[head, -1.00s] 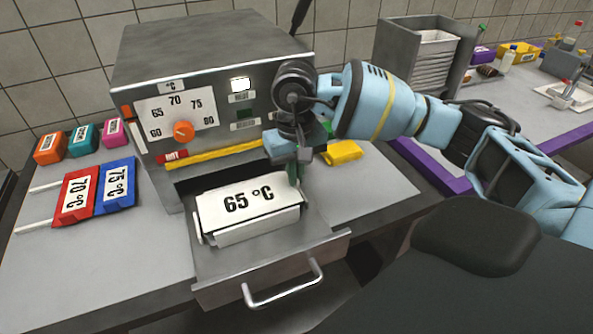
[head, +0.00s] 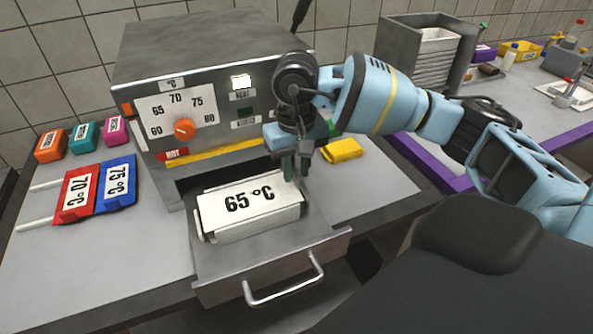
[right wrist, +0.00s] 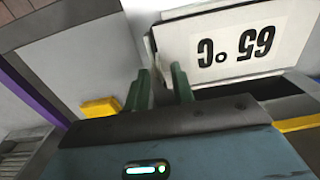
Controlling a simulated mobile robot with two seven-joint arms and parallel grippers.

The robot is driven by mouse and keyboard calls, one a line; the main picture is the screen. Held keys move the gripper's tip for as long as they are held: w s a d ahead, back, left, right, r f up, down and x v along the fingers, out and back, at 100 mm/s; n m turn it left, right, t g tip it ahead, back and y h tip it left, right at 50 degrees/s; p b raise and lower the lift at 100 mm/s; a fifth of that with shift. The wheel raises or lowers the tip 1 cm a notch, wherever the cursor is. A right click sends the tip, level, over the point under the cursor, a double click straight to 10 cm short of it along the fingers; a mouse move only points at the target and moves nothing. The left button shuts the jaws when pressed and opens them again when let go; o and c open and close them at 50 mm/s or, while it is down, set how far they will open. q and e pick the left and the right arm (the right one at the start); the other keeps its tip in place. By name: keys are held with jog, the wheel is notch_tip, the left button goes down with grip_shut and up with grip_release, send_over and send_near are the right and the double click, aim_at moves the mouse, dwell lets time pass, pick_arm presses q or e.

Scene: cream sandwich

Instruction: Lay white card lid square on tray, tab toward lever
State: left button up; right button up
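The white card lid (head: 222,204), marked 65 °C, lies over the pale tray (head: 262,230) in the pulled-out metal drawer. It looks roughly lined up with the tray; its tab cannot be made out clearly. The lid also shows upside down in the right wrist view (right wrist: 235,65). My right gripper (head: 295,176) is at the lid's right rear corner, fingers down. My left gripper is not in view.
The metal machine (head: 215,60) with an orange dial (head: 184,129) stands behind the drawer (head: 225,290). Red (head: 76,200) and blue (head: 116,190) blocks lie on the left. A yellow block (head: 342,150) lies right of the machine. The counter at right front is clear.

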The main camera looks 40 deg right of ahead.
notch_tip(320, 180, up, 11)
dwell(0.3)
